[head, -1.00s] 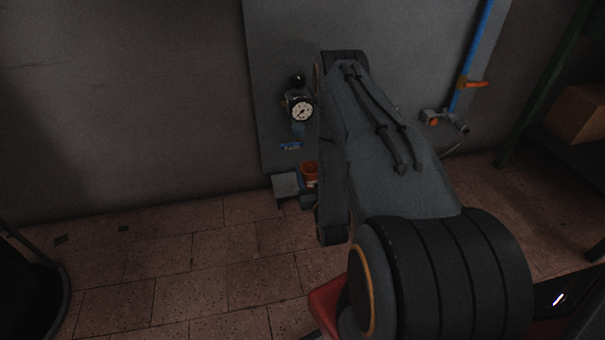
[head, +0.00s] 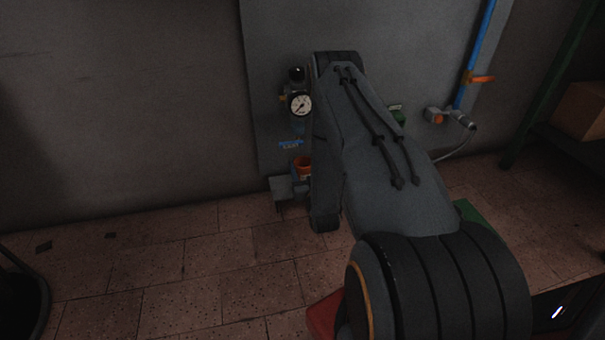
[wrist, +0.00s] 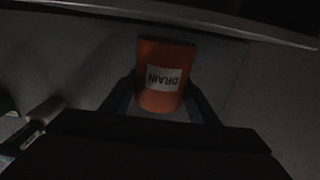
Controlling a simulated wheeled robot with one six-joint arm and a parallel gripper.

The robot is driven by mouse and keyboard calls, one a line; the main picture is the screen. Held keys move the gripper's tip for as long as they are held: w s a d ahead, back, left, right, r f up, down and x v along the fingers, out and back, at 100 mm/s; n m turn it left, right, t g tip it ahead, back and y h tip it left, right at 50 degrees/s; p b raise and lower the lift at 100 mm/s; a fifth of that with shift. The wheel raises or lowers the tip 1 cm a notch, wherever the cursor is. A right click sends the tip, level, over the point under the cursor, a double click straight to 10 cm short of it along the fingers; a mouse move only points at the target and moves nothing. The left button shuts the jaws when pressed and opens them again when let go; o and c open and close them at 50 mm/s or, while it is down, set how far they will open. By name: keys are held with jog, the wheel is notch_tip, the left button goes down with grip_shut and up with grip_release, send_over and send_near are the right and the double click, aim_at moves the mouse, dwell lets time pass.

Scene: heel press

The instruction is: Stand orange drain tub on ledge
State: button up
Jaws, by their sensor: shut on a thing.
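The orange drain tub (wrist: 164,102) is between the two fingers of my gripper (wrist: 162,98) in the wrist view. Its white label reads DRAIN and shows upside down there. In the head view the tub (head: 303,165) shows just left of my arm, with its open rim upward, close to the grey ledge (head: 281,187) at the foot of the panel. My arm hides most of the gripper in the head view. I cannot tell whether the tub touches the ledge. In the wrist view a long grey edge (wrist: 200,17) runs across the top, beyond the tub.
A pressure gauge (head: 301,104) is on the panel above the tub, with a blue label (head: 291,144) below it. A blue pipe (head: 474,55) with an orange lever and a valve (head: 437,116) is right of my arm.

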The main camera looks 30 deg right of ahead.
jog(key=shift+w+f+b, duration=0.2)
jog(key=shift+f+b, duration=0.45)
jog(key=shift+f, duration=0.25)
jog(key=shift+f, duration=0.1)
jog(key=o, duration=1.2)
jog(key=shift+c, duration=0.2)
jog(key=shift+r, duration=0.2)
jog(key=p+v, duration=0.5)
jog(key=v, duration=0.7)
